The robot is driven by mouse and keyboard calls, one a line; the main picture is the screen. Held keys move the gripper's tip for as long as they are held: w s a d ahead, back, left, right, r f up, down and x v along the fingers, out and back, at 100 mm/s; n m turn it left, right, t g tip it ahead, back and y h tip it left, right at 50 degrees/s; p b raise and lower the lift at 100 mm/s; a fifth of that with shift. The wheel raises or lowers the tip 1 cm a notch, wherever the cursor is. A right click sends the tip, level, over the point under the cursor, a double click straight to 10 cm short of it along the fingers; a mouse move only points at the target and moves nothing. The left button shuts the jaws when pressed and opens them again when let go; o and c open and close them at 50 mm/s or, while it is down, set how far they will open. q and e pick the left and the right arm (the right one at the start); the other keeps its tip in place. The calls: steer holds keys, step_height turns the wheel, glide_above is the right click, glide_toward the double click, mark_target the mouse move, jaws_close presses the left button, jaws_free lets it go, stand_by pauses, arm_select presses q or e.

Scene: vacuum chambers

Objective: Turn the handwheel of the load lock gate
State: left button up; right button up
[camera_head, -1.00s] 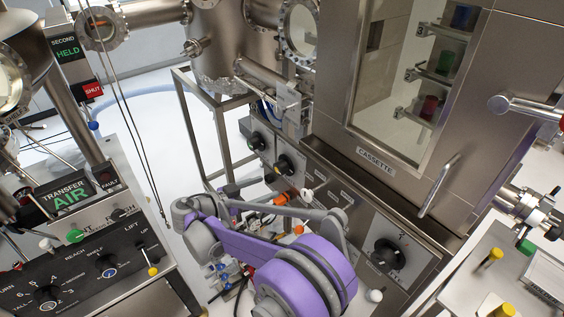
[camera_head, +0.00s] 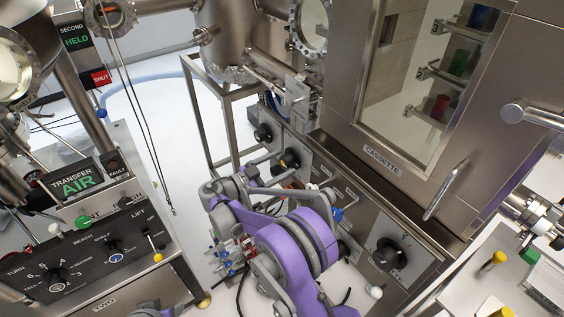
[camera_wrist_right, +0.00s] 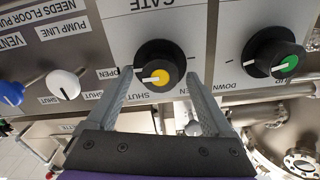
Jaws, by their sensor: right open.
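The gate handwheel is a round black knob with a yellow centre and a pale pointer mark (camera_wrist_right: 158,70), on a grey panel under the word GATE in the right wrist view. It also shows on the front panel in the head view (camera_head: 289,159). My right gripper (camera_wrist_right: 155,76) is open, with one grey finger on each side of the knob in the wrist view. Whether the fingers touch it I cannot tell. In the head view my purple and grey right arm reaches up to the panel and covers part of it. My left gripper is not in view.
A black knob with a green centre (camera_wrist_right: 274,54) sits close to the right in the wrist view. White (camera_wrist_right: 63,84) and blue (camera_wrist_right: 10,93) knobs are to the left. The cassette chamber (camera_head: 383,160) with its window and bar handle (camera_head: 441,188) rises above the panel.

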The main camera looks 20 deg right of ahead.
steer(key=shift+w+d, duration=0.1)
steer(key=shift+d, duration=0.3)
steer(key=shift+c, duration=0.3)
jaws_close()
